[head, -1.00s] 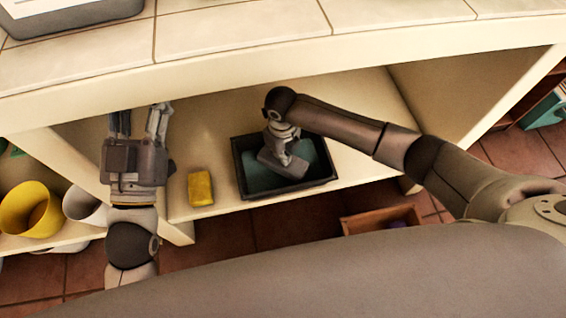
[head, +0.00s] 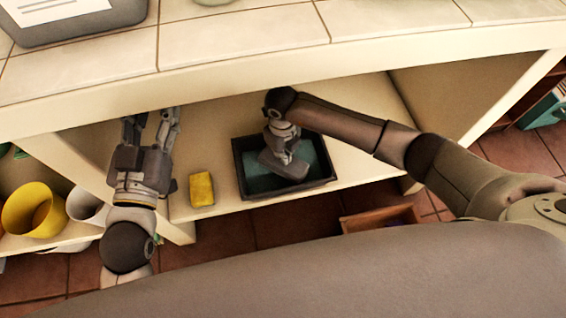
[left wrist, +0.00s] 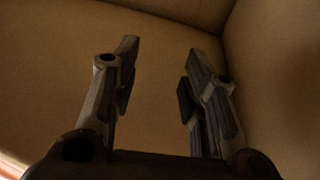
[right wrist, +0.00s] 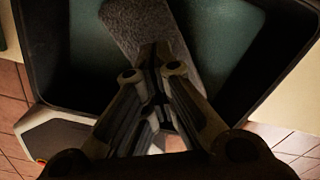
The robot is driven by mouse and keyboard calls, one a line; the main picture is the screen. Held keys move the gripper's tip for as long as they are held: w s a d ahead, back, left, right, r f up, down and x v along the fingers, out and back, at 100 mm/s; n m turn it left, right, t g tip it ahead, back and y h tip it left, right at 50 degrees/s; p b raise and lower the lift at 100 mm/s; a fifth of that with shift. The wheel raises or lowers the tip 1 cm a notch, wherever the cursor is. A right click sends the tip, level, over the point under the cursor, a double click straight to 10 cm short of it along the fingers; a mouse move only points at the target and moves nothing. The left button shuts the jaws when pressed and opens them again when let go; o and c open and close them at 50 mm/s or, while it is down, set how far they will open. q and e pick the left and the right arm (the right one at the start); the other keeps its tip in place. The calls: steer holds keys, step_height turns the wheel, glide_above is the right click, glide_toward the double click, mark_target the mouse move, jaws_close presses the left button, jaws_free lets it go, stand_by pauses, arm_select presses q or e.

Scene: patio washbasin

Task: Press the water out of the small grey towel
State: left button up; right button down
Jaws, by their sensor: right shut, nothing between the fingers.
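The small grey towel (right wrist: 145,22) shows in the right wrist view as a rough grey strip inside a dark tray (right wrist: 52,75) with a teal-green bottom. In the head view the tray (head: 243,182) stands on the shelf under the counter. My right gripper (head: 287,158) points down into it. In the right wrist view its fingers (right wrist: 156,52) are closed together at the towel's near end, with nothing between them. Whether they touch the towel is unclear. The fingers hide part of it. My left gripper (head: 151,116) is open and empty in the left part of the compartment; its spread fingers show in the left wrist view (left wrist: 161,65).
A yellow sponge (head: 202,189) lies on the shelf left of the tray. A yellow cup (head: 30,210) and a white cup (head: 84,206) are at far left. The counter edge (head: 300,60) overhangs the shelf. A wooden crate (head: 381,218) is on the tiled floor.

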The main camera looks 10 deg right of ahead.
steer(key=shift+r+p, duration=0.65)
steer(key=shift+r, duration=0.25)
arm_select(q)
steer(key=s+a+f+g+y+p, duration=0.1)
steer(key=s+a+f+g, duration=0.2)
steer(key=f, duration=0.4)
steer(key=s+a+f+g+y+p, duration=0.1)
steer(key=s+f+g+y, duration=0.15)
steer(key=f+g, duration=0.35)
arm_select(e)
step_height(320, 180, up, 2)
steer(key=shift+r, duration=0.15)
steer(key=shift+r+p, duration=0.35)
steer(key=shift+r, duration=0.1)
arm_select(q)
steer(key=s+a+f+g, duration=0.1)
steer(key=s+f+g, duration=0.1)
steer(key=s, duration=0.3)
steer(key=s+a+f+g+p, duration=0.1)
steer(key=s+f+g, duration=0.2)
steer(key=s, duration=0.2)
steer(key=shift+a+n+y, duration=0.35)
steer(key=shift+n, duration=0.05)
arm_select(e)
steer(key=shift+r, duration=0.75)
